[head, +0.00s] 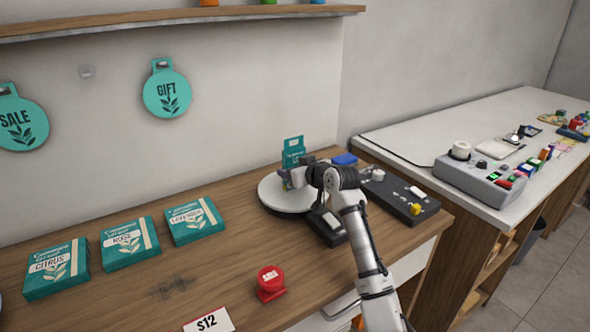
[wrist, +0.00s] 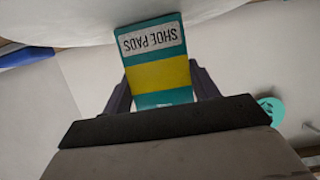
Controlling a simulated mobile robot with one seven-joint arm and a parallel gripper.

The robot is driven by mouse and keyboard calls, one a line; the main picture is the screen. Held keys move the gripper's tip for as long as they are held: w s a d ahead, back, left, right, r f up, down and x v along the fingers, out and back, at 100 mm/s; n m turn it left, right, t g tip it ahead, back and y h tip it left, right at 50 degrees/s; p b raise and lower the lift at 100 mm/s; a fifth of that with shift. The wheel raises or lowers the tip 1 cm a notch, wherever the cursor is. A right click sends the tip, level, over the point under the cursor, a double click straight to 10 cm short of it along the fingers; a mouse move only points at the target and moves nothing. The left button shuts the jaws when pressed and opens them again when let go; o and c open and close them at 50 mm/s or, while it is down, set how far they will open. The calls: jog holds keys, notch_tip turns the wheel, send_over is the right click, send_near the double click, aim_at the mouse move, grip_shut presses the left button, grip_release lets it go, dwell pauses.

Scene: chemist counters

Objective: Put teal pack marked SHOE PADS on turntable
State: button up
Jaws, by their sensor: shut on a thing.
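The teal pack marked SHOE PADS (wrist: 155,62) is between my gripper's two dark fingers in the wrist view, its label upside down and a yellow band across it. In the head view the teal pack (head: 293,150) stands upright at the turntable, partly hidden by my gripper (head: 296,178). My gripper is shut on the pack. The white round turntable (head: 272,197) lies on the wooden counter under the gripper. The pack is over or on the turntable; its lower edge is hidden, so I cannot tell whether it touches.
A dark tray (head: 405,205) with small items is right of the turntable, and a dark box (head: 327,227) is in front. Teal packs marked Citrus (head: 56,268), Rose (head: 130,243) and Lavender (head: 194,221) lie left. A red item (head: 270,283) and an S12 card (head: 210,322) are nearer.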

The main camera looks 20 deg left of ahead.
jog(key=o, duration=1)
jog(key=shift+f, duration=0.1)
jog(key=shift+c, duration=0.2)
jog(key=b+v, duration=0.2)
jog(key=v, duration=1)
